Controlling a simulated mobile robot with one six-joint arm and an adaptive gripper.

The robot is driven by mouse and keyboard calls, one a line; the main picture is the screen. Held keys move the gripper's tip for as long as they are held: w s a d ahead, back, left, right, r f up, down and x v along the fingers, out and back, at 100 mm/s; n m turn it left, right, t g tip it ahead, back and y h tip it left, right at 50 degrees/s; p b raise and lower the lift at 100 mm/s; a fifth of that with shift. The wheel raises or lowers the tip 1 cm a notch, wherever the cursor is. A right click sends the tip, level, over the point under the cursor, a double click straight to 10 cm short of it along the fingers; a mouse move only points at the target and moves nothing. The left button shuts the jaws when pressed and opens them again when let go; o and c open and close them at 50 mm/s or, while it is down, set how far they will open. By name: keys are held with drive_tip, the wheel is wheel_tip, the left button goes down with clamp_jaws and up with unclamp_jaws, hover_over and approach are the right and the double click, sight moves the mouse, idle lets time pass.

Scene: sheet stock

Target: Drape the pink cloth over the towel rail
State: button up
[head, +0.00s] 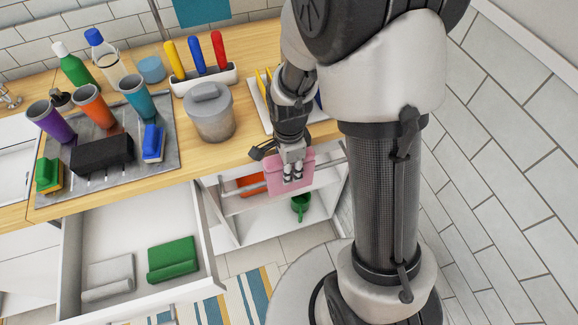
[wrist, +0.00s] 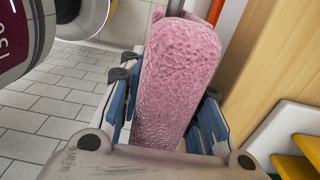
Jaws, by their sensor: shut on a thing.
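The pink cloth (head: 275,178) is held in my gripper (head: 292,176) in front of the counter's open lower cabinet. In the wrist view the folded pink cloth (wrist: 178,80) fills the space between the two blue-sided fingers, which are shut on it. The towel rail (head: 235,189) is a thin pale bar across the cabinet front; it shows on both sides of the cloth. The cloth is at the rail in the head view and hides its middle. I cannot tell whether the cloth touches the rail or lies over it.
An open drawer (head: 140,235) with a grey cloth (head: 108,278) and a green cloth (head: 173,260) stands out at left. A grey lidded canister (head: 209,112) is near the counter edge. A green watering can (head: 300,206) and an orange thing (head: 250,184) are inside the cabinet.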

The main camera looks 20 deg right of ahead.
drive_tip(key=shift+f, duration=0.15)
drive_tip(key=shift+f, duration=2.9)
drive_tip(key=o, duration=1)
drive_tip(key=shift+o, duration=0.2)
drive_tip(key=shift+w+r+p, duration=0.1)
drive_tip(key=shift+r+p, duration=2.6)
drive_tip(key=shift+r, duration=0.9)
